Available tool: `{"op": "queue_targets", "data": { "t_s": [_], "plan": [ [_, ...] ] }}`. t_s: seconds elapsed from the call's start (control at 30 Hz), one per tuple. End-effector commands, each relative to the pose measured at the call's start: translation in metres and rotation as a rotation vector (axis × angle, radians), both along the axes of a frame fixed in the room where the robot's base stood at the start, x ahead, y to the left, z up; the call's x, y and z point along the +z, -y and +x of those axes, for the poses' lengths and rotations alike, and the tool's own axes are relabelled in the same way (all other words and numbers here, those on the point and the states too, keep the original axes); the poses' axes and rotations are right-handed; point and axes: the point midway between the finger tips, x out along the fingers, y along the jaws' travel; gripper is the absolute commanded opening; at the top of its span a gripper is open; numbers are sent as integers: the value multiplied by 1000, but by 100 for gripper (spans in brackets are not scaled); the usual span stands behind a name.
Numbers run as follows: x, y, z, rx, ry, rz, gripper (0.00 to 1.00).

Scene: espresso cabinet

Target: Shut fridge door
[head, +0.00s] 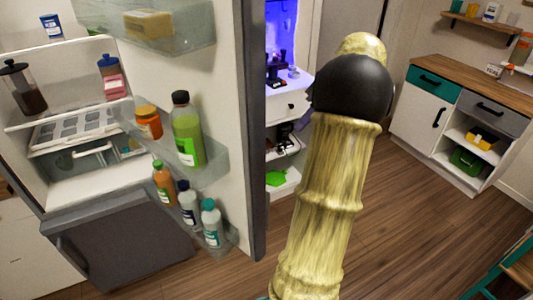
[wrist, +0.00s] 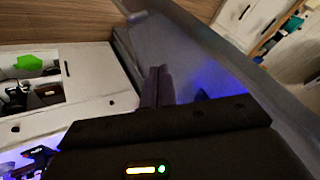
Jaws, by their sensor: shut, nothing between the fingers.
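The fridge (head: 75,185) stands at the left in the head view. Its door (head: 228,110) is wide open, with bottles and jars on its clear inner shelves. The door's dark grey edge (head: 252,150) runs upright left of my arm. My gripper (wrist: 159,72) shows in the wrist view with its two dark fingers together and nothing between them. A smooth grey panel (wrist: 205,60), apparently the door's outer side, lies close beside the fingers; whether they touch it I cannot tell. In the head view my arm and the door hide most of the gripper.
A lit cabinet with white shelves (head: 290,90) stands behind the door's edge. A green item (head: 283,179) lies on its low shelf. A wooden-topped counter (head: 465,118) stands at the right. The wooden floor (head: 400,225) between is clear.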

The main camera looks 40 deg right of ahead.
Motion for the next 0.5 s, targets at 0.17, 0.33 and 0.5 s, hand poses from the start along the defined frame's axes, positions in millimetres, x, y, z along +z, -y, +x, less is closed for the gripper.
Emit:
{"op": "queue_targets", "data": {
  "t_s": [0.17, 0.33, 0.5],
  "plan": [
    [0, 2, -2, -7, 0, 0, 0],
    [-5, -2, 0, -4, 0, 2, 0],
    [-20, -14, 7, 0, -1, 3, 0]
  ]
}}
